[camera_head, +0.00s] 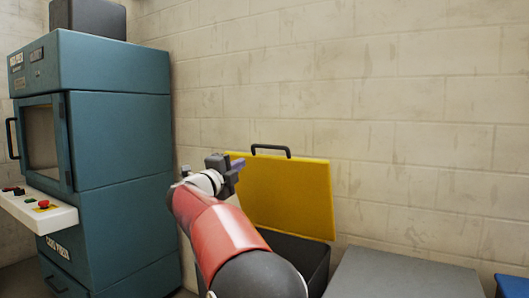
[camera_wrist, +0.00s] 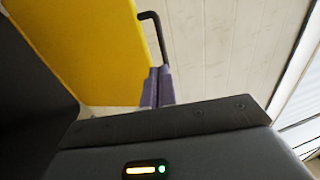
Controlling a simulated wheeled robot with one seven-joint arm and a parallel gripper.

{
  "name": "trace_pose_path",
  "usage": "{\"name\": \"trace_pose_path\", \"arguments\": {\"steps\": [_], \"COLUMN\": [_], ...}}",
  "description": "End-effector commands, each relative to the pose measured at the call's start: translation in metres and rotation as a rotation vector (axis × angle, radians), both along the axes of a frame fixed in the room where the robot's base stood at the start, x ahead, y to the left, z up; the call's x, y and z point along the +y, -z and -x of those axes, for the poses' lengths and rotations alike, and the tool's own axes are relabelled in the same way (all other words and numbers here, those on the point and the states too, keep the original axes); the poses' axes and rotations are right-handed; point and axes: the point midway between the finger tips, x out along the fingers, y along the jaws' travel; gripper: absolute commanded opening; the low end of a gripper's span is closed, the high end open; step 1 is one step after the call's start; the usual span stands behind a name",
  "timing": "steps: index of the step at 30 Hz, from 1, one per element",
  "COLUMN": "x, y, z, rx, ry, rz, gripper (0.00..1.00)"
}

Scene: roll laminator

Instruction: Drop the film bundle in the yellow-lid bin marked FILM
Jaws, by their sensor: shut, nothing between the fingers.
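The bin (camera_head: 312,262) has a dark body, and its yellow lid (camera_head: 290,195) stands raised against the wall with a black handle on its top edge. No FILM marking is readable. My gripper (camera_head: 238,164) is in front of the lid's upper left part, above the bin. Its purple fingers are together and empty; they also show in the wrist view (camera_wrist: 157,87). The yellow lid (camera_wrist: 85,45) and its black handle (camera_wrist: 153,32) are just beyond the fingertips in that view; I cannot tell whether they touch. No film bundle is visible. My arm hides part of the bin.
A teal machine (camera_head: 120,150) with a window and a white control ledge (camera_head: 40,212) stands at the left. A grey flat-topped box (camera_head: 400,276) is right of the bin, with a blue object (camera_head: 511,287) at the far right edge. A block wall stands behind.

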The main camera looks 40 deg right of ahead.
Motion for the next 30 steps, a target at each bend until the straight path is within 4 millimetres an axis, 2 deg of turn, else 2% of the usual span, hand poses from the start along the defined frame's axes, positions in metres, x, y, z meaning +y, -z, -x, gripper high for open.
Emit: {"name": "trace_pose_path", "arguments": {"steps": [9,15,21,30], "x": [-0.063,-0.094,-0.11,-0.112], "y": [-0.015,-0.022,-0.025,-0.025], "z": [-0.025,-0.038,-0.045,-0.046], "rx": [0.003,0.002,0.003,0.003], "ry": [0.001,-0.001,-0.001,-0.002], "rz": [0.001,0.002,0.002,0.002], "gripper": [0.0,0.0,0.0,0.0]}}
